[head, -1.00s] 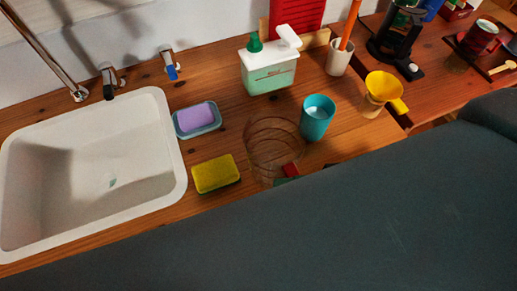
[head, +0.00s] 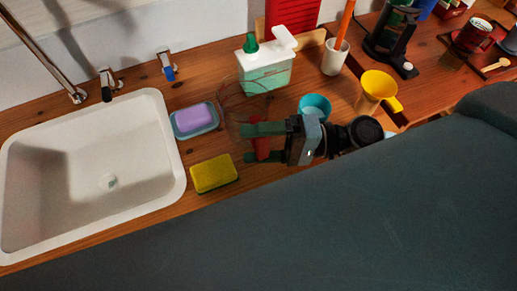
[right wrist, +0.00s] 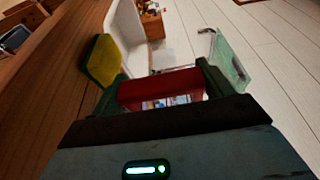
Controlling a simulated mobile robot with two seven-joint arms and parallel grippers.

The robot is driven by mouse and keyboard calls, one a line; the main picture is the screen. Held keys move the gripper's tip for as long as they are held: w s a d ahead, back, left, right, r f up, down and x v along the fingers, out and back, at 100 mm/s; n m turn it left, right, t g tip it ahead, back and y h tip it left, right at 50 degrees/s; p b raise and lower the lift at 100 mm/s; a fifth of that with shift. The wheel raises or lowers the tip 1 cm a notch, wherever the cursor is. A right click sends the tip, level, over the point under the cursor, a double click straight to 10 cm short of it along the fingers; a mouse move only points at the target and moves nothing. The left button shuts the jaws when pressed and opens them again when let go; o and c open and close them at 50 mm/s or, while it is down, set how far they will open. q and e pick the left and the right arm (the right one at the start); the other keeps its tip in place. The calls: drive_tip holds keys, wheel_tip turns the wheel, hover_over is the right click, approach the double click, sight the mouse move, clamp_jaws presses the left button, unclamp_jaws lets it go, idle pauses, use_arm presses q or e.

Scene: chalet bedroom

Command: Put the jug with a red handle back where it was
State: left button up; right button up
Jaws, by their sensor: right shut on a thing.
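The clear jug (head: 232,98) is see-through, its outline faint, between the soap dish and the pump bottle in the head view. Its red handle (head: 262,147) lies between the fingers of my right gripper (head: 254,143), which is shut on it. The handle (right wrist: 150,92) also fills the space between the fingers in the right wrist view. I cannot tell whether the jug's base touches the counter. My left gripper is not in view.
A yellow sponge (head: 213,174), a soap dish (head: 195,120) and a pump bottle (head: 265,72) stand close around the jug. The sink (head: 70,170) is at left.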

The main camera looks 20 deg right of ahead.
sight(269, 153)
wheel_tip(269, 153, down, 3)
drive_tip(key=shift+f, duration=0.35)
drive_tip(key=o, duration=1.3)
drive_tip(key=shift+r, duration=0.1)
